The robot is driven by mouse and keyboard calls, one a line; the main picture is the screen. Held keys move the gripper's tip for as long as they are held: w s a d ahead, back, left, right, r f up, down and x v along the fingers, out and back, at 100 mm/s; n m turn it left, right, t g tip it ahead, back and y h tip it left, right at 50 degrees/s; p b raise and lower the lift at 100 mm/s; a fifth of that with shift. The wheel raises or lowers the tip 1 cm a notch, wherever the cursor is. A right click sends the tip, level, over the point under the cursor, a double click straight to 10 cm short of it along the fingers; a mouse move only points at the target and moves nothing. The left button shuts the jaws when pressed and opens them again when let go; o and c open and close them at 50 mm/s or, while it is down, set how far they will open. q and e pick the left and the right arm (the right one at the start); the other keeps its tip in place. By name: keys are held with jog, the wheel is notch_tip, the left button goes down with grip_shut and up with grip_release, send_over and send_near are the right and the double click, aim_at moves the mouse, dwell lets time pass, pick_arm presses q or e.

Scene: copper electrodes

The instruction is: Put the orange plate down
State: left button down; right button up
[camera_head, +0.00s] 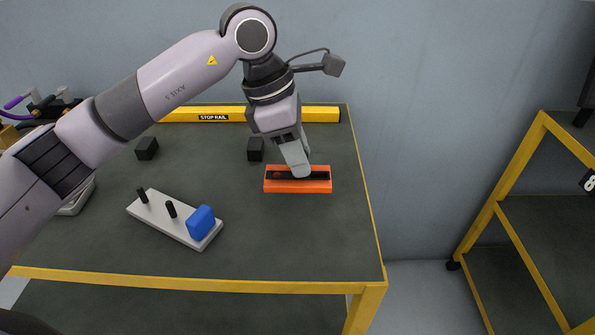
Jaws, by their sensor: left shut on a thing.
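The orange plate (298,187) is at the right part of the dark tabletop (330,235), with a black strip along its upper face. My left gripper (300,173) reaches down onto it from above and is shut on it. The fingers cover part of the black strip. The plate looks level and at or very close to the tabletop; I cannot tell whether its underside touches. My right gripper is not in view.
A white board (175,220) with black pegs and a blue block (201,222) lies to the left. Two small black blocks (147,148) (255,149) stand farther back. A yellow stop rail (250,114) runs along the back. The table's front right is clear.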

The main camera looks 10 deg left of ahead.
pick_arm(q)
notch_tip(320, 180, down, 4)
jog(key=shift+f, duration=0.15)
jog(key=shift+f, duration=0.1)
jog(key=c, duration=0.8)
grip_release()
jog(key=shift+r, duration=0.4)
jog(key=v, duration=1.1)
jog(key=shift+s+a+r, duration=0.1)
jog(key=shift+a+r, duration=0.05)
jog(key=shift+r, duration=0.05)
